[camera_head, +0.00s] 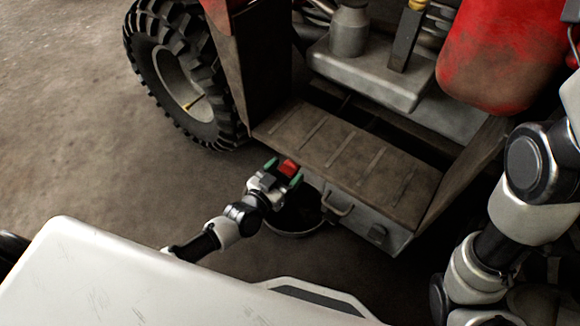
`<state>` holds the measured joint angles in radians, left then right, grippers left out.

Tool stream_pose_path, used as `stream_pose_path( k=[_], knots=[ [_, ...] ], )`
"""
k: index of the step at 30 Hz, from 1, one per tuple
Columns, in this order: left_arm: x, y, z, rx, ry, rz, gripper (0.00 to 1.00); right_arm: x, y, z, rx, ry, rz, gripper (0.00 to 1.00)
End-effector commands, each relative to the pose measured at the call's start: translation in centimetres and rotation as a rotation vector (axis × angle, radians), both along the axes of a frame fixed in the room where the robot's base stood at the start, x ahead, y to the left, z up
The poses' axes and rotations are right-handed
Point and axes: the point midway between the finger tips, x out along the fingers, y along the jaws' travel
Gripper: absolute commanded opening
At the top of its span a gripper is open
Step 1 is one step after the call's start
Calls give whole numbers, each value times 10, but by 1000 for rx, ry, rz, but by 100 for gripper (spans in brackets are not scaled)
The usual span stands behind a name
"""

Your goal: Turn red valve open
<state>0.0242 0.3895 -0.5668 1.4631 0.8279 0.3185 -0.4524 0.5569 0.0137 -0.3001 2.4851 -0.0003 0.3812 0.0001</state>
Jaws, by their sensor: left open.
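A small red part (289,167), which looks like the red valve's handle, shows low by the front left edge of the quad's footboard. My left gripper (284,172), with green fingertips, is open and reaches up to it from the lower left. In this view the red part lies between the two fingertips. I cannot tell whether they touch it. The gripper hides the rest of the valve and what it is fixed to. My right arm (500,200) stands at the right; its gripper is out of view.
The quad's ribbed brown footboard (345,160) is just right of my left gripper, with a grey metal box and handle (338,205) under it. A dark round pan (295,215) is on the floor. A large tyre (180,80) stands at upper left. Floor at left is clear.

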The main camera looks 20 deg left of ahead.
Motion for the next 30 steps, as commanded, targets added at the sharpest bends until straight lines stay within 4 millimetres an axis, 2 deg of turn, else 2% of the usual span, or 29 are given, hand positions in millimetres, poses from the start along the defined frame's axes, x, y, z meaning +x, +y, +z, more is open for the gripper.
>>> stream_pose_path(
  k=[7,15,17,25,30],
  knots=[
    [0,0,0,0,0,0,71,0,0,0,0,1,1,43],
    [0,0,0,0,0,0,29,0,0,0,1,-1,1,43],
    [0,0,0,0,0,0,23,-1,0,1,1,-2,2,43],
    [0,0,0,-29,11,0,23,-2,0,2,1,-7,2,43],
    [0,1,1,-105,38,0,23,-2,-1,3,3,-10,3,43]
  ],
)
